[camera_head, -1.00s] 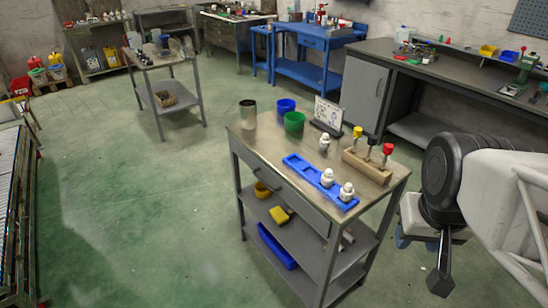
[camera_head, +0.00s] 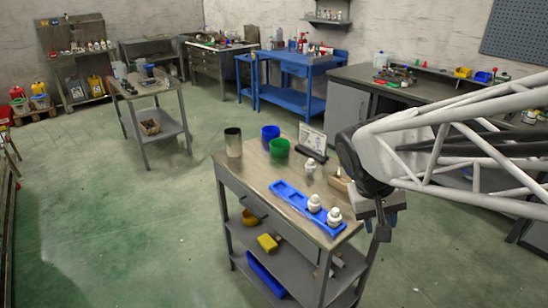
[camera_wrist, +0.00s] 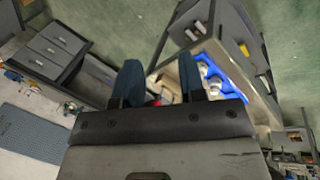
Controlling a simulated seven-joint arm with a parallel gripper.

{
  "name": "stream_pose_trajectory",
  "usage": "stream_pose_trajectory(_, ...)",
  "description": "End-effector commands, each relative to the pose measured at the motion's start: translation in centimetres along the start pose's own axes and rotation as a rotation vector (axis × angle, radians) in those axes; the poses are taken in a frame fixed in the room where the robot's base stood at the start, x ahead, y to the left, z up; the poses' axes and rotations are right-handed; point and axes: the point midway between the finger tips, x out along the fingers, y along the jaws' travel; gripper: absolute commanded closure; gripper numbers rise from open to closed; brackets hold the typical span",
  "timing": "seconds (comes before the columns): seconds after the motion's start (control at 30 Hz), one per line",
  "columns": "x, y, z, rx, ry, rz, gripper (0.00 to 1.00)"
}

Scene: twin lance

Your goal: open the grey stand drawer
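The grey stand (camera_head: 245,161) is in the middle of the head view, with a steel top and open shelves below. Its drawer (camera_head: 268,208) is a long grey front under the top, facing lower left, and looks shut. My gripper (camera_head: 383,228) is beside the stand's right end, apart from the drawer front. In the wrist view, my gripper (camera_wrist: 160,82) has two blue-grey fingers spread apart with nothing held between them. Part of the stand (camera_wrist: 200,50) shows beyond the fingers there. The right end of the stand is partly hidden by my arm.
On the stand top are a blue tray (camera_head: 291,195) with white pieces, blue (camera_head: 270,133) and green (camera_head: 279,148) cups, a metal can (camera_head: 233,143), a sign (camera_head: 312,139) and a mostly hidden wooden block (camera_head: 339,182).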

Motion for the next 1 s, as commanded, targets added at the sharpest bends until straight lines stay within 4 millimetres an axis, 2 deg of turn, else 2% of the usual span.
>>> stream_pose_trajectory(0.03, 0.4, -0.5, -1.2, -0.017, -0.013, 0.026, 0.63)
stream_pose_trajectory(0.37, 2.3, -3.5, -8.4, -0.1, -0.046, 0.214, 0.63)
stream_pose_trajectory(0.57, 3.7, -6.3, -12.8, -0.149, -0.043, 0.331, 0.63)
stream_pose_trajectory(0.77, 5.3, -9.7, -16.9, -0.199, -0.02, 0.448, 0.63)
stream_pose_trajectory(1.0, 7.6, -14.8, -21.6, -0.261, 0.033, 0.586, 0.63)
